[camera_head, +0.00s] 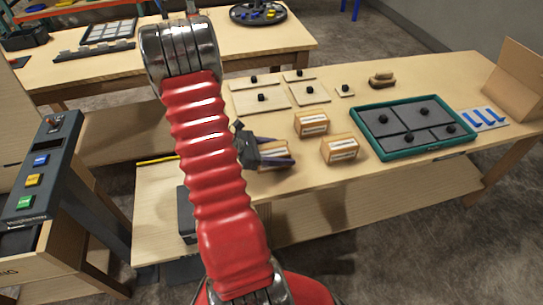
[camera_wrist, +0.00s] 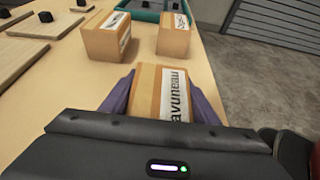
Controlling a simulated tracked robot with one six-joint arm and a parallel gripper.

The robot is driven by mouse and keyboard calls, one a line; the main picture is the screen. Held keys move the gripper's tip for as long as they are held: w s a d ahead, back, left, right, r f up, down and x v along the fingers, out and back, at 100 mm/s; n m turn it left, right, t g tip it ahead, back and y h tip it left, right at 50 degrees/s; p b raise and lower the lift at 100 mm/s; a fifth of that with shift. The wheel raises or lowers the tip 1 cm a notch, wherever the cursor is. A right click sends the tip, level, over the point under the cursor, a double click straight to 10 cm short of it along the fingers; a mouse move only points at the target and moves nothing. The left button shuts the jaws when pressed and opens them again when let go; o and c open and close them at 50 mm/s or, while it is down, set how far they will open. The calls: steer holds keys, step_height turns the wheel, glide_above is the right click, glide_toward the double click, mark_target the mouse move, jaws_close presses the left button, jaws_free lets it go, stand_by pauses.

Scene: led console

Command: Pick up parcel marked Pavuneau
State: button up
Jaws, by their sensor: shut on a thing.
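The parcel marked Pavuneau (camera_wrist: 147,93) is a small cardboard box with a white label. In the wrist view its label reads "avune" in part; the rest is hidden or cut by my gripper. My gripper (camera_wrist: 160,98) has its two purple fingers on either side of this parcel and is shut on it. In the head view the parcel (camera_head: 274,163) shows partly behind my gripper (camera_head: 270,158), at the table's near edge. I cannot tell whether it is touching the table. Two other parcels stand near it on the table, one (camera_head: 312,123) behind and one (camera_head: 339,148) to the right.
A green-rimmed tray (camera_head: 378,152) with dark knobbed plates lies right of the parcels. Wooden knobbed plates (camera_head: 262,97) and a brush (camera_head: 382,80) lie behind. A button console (camera_head: 40,170) stands left. An open cardboard box (camera_head: 516,84) is at the far right.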

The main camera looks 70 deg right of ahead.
steer(key=shift+c, duration=1)
steer(key=shift+r, duration=5)
